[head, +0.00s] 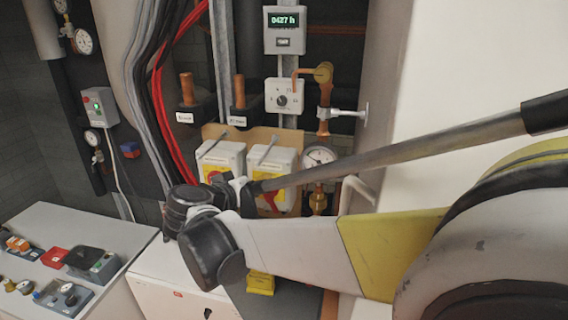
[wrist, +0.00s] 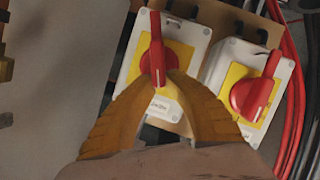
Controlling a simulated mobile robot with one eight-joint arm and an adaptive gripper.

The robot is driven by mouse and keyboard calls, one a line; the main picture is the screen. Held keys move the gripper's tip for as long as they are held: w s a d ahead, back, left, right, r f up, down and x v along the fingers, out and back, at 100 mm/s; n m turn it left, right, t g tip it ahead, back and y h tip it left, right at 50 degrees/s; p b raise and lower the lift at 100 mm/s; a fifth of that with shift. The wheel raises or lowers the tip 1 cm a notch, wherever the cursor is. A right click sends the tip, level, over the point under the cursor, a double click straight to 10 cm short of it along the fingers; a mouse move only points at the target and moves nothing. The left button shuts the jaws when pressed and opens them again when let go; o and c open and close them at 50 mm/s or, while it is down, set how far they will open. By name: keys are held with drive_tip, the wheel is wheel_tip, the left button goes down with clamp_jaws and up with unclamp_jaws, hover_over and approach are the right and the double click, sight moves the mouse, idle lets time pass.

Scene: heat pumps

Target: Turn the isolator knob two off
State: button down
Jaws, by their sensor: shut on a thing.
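Two grey isolator boxes with yellow plates and red knobs sit side by side. In the wrist view, my gripper (wrist: 158,77) has its two orange fingers closed around the lower part of the left box's red knob (wrist: 155,42). That knob's handle runs nearly straight up and down in the picture. The other red knob (wrist: 248,97) is free, its handle tilted to the upper right. In the head view the boxes are the left one (head: 222,153) and right one (head: 272,155); my arm partly covers them and hides the fingertips. The labels are too small to read.
Red and black cables (head: 157,95) run beside the boxes. A grey dial box (head: 284,96) is above. A bench with switches (head: 60,262) is at lower left.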

drive_tip(key=shift+f, duration=0.2)
idle(0.4)
drive_tip(key=c, duration=1.6)
unclamp_jaws()
drive_tip(key=shift+o, duration=1.1)
drive_tip(key=shift+w+a, duration=0.1)
drive_tip(key=shift+r, duration=0.1)
